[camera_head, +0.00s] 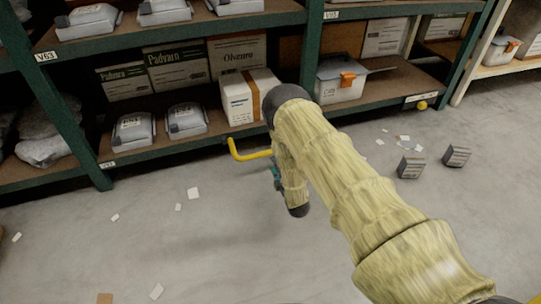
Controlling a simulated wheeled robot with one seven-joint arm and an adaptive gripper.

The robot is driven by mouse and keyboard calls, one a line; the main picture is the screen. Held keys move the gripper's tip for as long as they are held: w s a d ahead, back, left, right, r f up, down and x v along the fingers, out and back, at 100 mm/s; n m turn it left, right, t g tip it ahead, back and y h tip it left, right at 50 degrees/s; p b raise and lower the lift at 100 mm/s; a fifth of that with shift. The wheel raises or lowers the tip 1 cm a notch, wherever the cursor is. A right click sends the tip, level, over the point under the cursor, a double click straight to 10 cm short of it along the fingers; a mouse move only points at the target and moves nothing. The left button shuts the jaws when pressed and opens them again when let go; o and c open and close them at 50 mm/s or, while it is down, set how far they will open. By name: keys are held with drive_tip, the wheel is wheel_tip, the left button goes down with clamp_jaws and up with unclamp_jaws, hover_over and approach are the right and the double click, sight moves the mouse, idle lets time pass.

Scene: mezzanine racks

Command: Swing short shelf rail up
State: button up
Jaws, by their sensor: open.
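A yellow rail (252,156) sticks out in front of the lower shelf's front edge. Its left end bends up, and its right part passes behind my arm, where I cannot follow it. A small yellow round piece (422,105) shows at the shelf edge farther right; whether it belongs to the rail I cannot tell. My gripper (276,178) is open, by the rail's visible right part and partly hidden behind my pale-sleeved arm. Whether the fingers touch the rail or stand around it is not visible.
The green rack's lower shelf (217,134) holds grey packs, a taped white box (247,97) and a bin with an orange latch (341,80). Two small dark boxes (411,166) (456,156) stand on the floor at right. Paper scraps litter the otherwise open floor.

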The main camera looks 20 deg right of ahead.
sight(271, 154)
drive_tip(key=w+b, duration=0.2)
drive_tip(key=w, duration=0.2)
drive_tip(key=w+b, duration=0.2)
drive_tip(key=w, duration=0.3)
drive_tip(key=shift+a+f, duration=0.15)
clamp_jaws()
